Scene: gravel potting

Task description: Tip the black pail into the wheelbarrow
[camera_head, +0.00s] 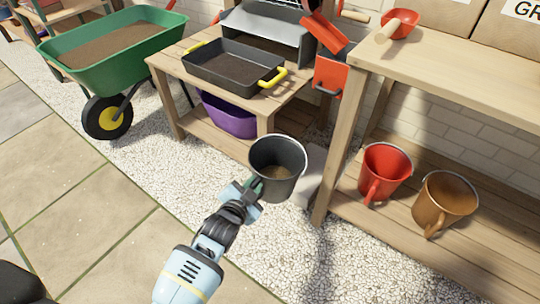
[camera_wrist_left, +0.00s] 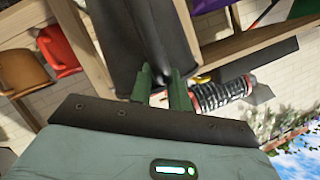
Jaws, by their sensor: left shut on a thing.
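The black pail (camera_head: 290,186) is upright or nearly so in the middle of the head view, with some brown material low inside. My left gripper (camera_head: 256,187) is shut on its near left side and holds it above the gravel. In the left wrist view the green fingers of this gripper (camera_wrist_left: 163,88) close on the dark pail wall (camera_wrist_left: 140,35). The green wheelbarrow (camera_head: 80,77) stands at the upper left, apart from the pail, with brown material in its tub and a black wheel with a yellow hub. My right gripper is not in view.
A wooden table (camera_head: 185,107) with a black tray (camera_head: 225,75) with yellow handles stands between pail and wheelbarrow; a purple tub (camera_head: 228,118) sits below. At right, a wooden shelf (camera_head: 340,205) holds a red pail (camera_head: 390,170) and a brown pail (camera_head: 447,200). Paving at left is clear.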

